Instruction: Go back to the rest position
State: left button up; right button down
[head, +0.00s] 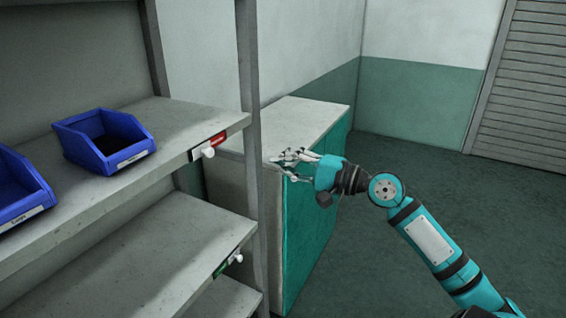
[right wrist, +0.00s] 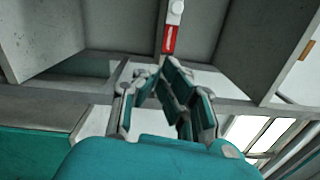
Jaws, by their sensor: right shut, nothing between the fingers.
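My right gripper (head: 291,165) is stretched out to the left in the head view, in front of the teal cabinet and to the right of the shelf post. It is empty. In the right wrist view its fingers (right wrist: 162,72) come together at the tips with nothing between them. Beyond the fingertips, a red label with a white knob (right wrist: 171,35) shows on the shelf edge. The same red label (head: 209,145) and its white knob show on the upper shelf's front edge in the head view. My left gripper is not in view.
A grey shelf unit (head: 170,118) fills the left, with blue bins (head: 103,139) on its upper board. A lower board carries a green label (head: 221,267) and a white knob. A teal cabinet (head: 312,225) with a light top stands behind my gripper. The floor (head: 430,180) at right is clear.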

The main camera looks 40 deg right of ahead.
jog(key=w+d+f+m+g+h, duration=0.1)
jog(key=d+f+h, duration=0.3)
jog(key=f, duration=0.8)
jog(key=w+d+f+g+h, duration=0.15)
jog(key=d+f, duration=0.45)
jog(key=f, duration=0.6)
jog(key=s+f+n+g+h, duration=0.15)
jog(key=s+f, duration=0.25)
jog(key=f, duration=0.8)
jog(key=s+f+n+g+h, duration=0.1)
jog(key=s+f+g, duration=0.25)
jog(key=f, duration=0.85)
jog(key=s+a+f+n+g, duration=0.25)
jog(key=s+a+f, duration=0.25)
jog(key=s+f, duration=0.3)
jog(key=s+a+f+n+g, duration=0.1)
jog(key=s+a+f+n, duration=0.35)
jog(key=s+f, duration=0.4)
jog(key=s+a+f+n+g, duration=0.2)
jog(key=s+a+f+n, duration=0.1)
jog(key=s+a+f, duration=0.4)
jog(key=s+a+f+n+g, duration=0.1)
jog(key=s+a+f+n, duration=0.1)
jog(key=s, duration=0.5)
jog(key=s+a+f+n+g, duration=0.1)
jog(key=s+a+f+n, duration=0.2)
jog(key=s+a, duration=0.3)
jog(key=shift+s+a+f+n+g, duration=0.25)
jog(key=shift+s+f+n+g, duration=0.1)
jog(key=shift+s+f, duration=0.25)
